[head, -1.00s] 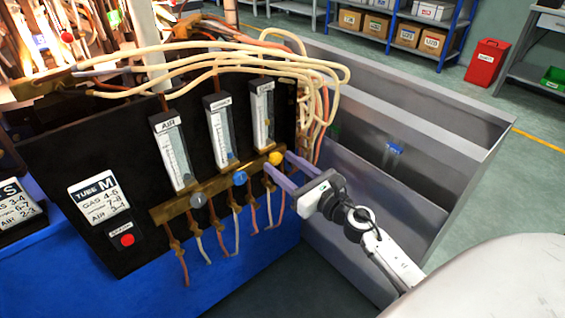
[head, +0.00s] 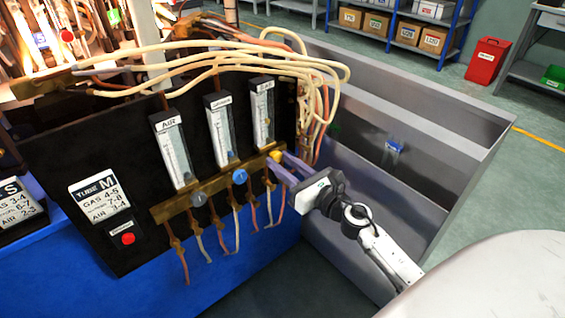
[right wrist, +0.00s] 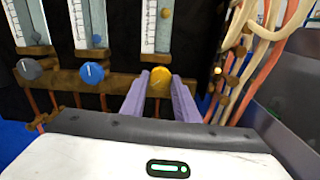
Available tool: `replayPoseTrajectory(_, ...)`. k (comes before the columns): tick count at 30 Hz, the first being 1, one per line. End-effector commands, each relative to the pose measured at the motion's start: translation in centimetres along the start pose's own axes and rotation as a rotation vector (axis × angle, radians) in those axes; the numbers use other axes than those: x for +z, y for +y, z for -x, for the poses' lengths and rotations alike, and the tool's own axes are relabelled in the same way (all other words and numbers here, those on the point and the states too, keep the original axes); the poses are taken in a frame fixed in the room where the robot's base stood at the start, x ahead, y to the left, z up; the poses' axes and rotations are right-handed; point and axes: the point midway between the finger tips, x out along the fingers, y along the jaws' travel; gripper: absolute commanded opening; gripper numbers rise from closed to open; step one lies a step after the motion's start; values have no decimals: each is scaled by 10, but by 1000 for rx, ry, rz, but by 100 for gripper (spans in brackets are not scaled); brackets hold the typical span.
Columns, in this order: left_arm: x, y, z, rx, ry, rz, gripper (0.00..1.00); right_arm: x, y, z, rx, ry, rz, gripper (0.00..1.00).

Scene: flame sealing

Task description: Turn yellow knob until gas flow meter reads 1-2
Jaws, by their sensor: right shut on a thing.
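The yellow knob (head: 277,155) is at the right end of the brass bar, below the right-hand flow meter (head: 263,112). My right gripper (head: 279,167) has its purple fingers on either side of the knob and is shut on it. In the right wrist view the yellow knob (right wrist: 160,82) shows between the two fingertips. The right-hand meter's tube (right wrist: 158,28) holds a yellowish ball near the top of that view. Its scale numbers are too small to read. My left gripper is not in view.
A blue knob (head: 239,178) and a grey knob (head: 199,200) sit to the left on the same brass bar (head: 171,209). Pale and orange hoses (head: 313,120) hang close on the right. A grey metal trough (head: 440,150) stands right of the panel.

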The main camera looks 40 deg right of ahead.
Motion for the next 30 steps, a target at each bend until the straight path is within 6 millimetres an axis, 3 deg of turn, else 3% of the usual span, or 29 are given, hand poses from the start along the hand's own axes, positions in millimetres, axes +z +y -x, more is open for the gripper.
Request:
replayPoseTrajectory(18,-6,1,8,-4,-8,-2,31,1,1,0,1,2,-520,5)
replayPoseTrajectory(30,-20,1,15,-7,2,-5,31,2,1,0,-2,2,-899,5)
